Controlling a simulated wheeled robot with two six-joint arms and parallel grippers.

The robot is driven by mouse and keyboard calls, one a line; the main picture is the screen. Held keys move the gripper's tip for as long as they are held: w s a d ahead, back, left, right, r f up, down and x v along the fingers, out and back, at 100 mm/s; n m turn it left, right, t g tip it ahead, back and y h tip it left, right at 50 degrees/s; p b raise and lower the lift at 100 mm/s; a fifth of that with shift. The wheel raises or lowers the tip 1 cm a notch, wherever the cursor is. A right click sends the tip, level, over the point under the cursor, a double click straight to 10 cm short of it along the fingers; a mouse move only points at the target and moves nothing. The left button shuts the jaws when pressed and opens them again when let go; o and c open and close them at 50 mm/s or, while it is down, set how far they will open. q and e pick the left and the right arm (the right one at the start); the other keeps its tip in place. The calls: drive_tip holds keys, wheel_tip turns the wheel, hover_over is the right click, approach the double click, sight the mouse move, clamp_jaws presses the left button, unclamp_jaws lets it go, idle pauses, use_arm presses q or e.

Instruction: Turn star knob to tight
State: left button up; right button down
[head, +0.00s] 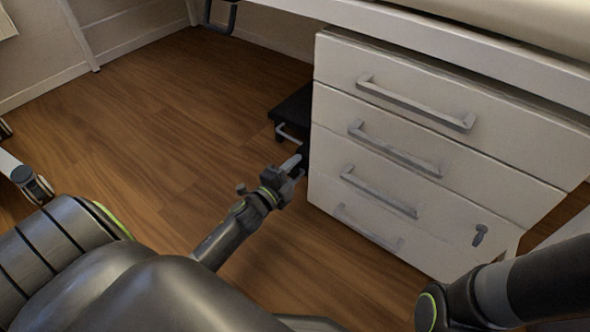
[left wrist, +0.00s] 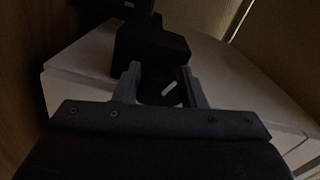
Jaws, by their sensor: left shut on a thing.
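A black block (left wrist: 150,48) stands just beyond the knob. In the head view my left gripper (head: 291,166) reaches the left side of the drawer cabinet, by a black unit (head: 293,112). The knob cannot be made out there. My right gripper is out of view; only part of that arm shows.
The wooden floor (head: 150,110) to the left is mostly clear.

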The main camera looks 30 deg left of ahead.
use_arm(q)
drive_tip(key=m+b, duration=0.1)
drive_tip(key=m, duration=0.5)
drive_tip(key=shift+f, duration=0.1)
drive_tip(key=m, duration=0.5)
drive_tip(key=shift+b, duration=0.3)
drive_tip(key=shift+m, duration=1.5)
drive_tip(key=o, duration=1)
drive_tip(key=shift+c, duration=0.2)
